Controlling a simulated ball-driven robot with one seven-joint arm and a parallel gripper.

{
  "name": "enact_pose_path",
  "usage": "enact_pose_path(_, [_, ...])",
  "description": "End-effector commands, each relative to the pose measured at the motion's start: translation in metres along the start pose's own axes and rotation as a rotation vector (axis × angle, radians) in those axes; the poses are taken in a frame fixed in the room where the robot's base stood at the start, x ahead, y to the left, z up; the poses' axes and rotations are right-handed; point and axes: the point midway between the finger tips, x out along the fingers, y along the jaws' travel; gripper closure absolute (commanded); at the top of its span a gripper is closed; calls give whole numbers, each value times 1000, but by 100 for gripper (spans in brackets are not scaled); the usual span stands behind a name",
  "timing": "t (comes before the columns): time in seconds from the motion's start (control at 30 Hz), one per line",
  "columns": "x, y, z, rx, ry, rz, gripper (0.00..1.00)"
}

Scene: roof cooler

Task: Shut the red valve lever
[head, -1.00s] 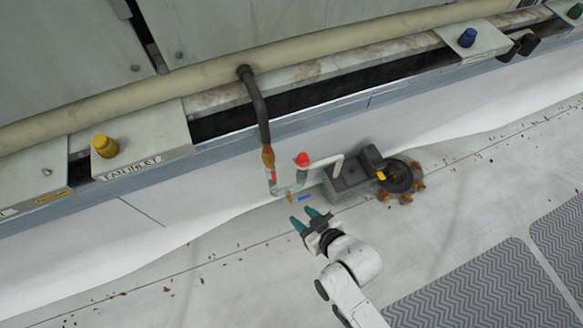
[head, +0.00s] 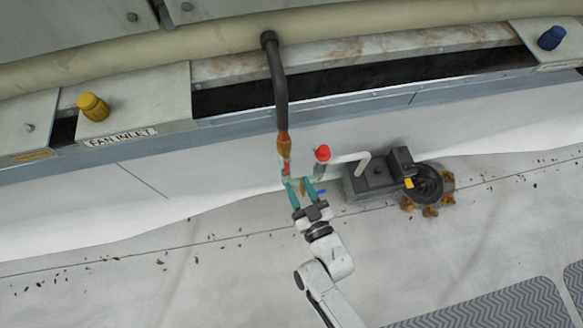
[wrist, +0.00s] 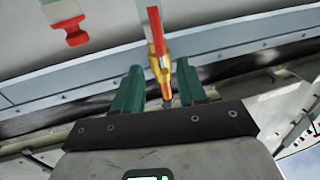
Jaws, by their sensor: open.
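The red valve lever (head: 287,168) shows as a small red strip just below the brass fitting (head: 283,145) on the dark hose. In the wrist view the lever (wrist: 156,30) is a long red strip lying along the brass fitting (wrist: 162,75). In the wrist view the brass fitting appears in the gap between the fingers (wrist: 160,85). I cannot tell how far beyond the fingertips the lever is. No finger visibly closes on it.
A red cap (head: 322,152) tops the pipe to the right of the lever; it also shows in the wrist view (wrist: 76,31). A grey box (head: 378,175) and a drain with brown debris (head: 430,185) are to the right. The pale roof floor at left is open.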

Motion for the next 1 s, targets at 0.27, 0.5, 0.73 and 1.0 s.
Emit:
enact_pose_path(0.27, [46,0,1,-1,1,-1,59])
enact_pose_path(0.5, [62,0,0,1,-1,0,59])
enact_pose_path(0.73, [62,0,0,1,-1,0,59])
enact_pose_path(1.0, [62,0,0,0,-1,0,81])
